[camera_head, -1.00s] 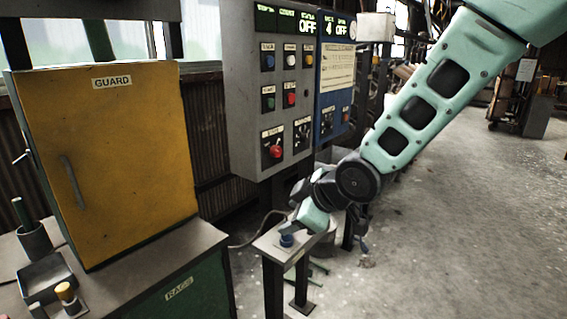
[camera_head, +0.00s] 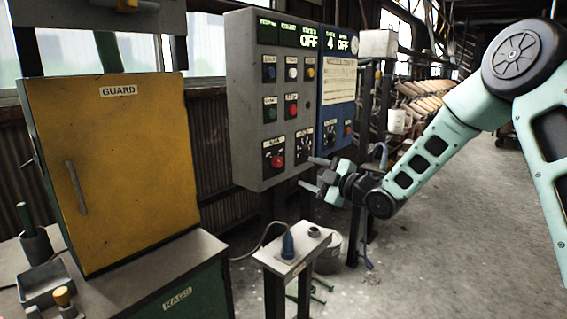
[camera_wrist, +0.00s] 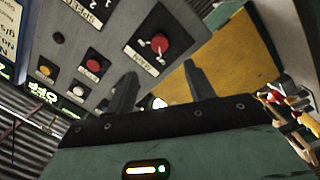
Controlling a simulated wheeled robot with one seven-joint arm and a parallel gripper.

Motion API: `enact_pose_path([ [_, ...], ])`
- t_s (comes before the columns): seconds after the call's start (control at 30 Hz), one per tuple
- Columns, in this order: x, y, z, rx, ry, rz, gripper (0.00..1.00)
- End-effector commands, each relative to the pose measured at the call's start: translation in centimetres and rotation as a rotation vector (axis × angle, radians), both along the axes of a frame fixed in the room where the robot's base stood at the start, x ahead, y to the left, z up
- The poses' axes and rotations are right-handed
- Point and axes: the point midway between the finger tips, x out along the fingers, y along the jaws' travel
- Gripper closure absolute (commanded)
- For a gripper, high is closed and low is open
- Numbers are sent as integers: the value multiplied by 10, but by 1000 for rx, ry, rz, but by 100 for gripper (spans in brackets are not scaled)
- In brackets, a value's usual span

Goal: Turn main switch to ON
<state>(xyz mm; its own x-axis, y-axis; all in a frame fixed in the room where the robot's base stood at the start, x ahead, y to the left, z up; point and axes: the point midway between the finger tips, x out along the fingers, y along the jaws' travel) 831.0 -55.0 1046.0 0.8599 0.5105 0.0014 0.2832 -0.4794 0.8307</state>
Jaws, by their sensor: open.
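The main switch (camera_head: 277,161) is a red rotary knob on a black plate, at the lower left of the grey control panel (camera_head: 238,100). In the wrist view the red knob (camera_wrist: 160,44) is at the upper middle, and its plate label seems to read MAIN. My gripper (camera_head: 313,174) is open and empty, to the right of the switch and slightly lower, apart from it. In the wrist view both fingers (camera_wrist: 160,82) point up toward the panel, with the knob seen beyond the gap.
A stand (camera_head: 296,262) below the gripper holds an upright blue plug (camera_head: 288,243) with a cable running left, and a dark socket (camera_head: 314,232). A yellow GUARD cabinet (camera_head: 125,190) is on the left. A blue panel (camera_head: 338,85) adjoins the grey one. Open floor lies right.

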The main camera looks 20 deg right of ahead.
Motion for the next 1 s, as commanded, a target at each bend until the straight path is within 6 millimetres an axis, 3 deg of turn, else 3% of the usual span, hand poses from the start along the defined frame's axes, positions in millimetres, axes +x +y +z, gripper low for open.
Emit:
enact_pose_path([
  [0.3,57,35,1,2,1,1,47],
  [0.5,83,49,1,1,1,0,47],
  [0.97,94,56,0,0,2,0,47],
  [1.0,94,56,0,0,2,0,52],
])
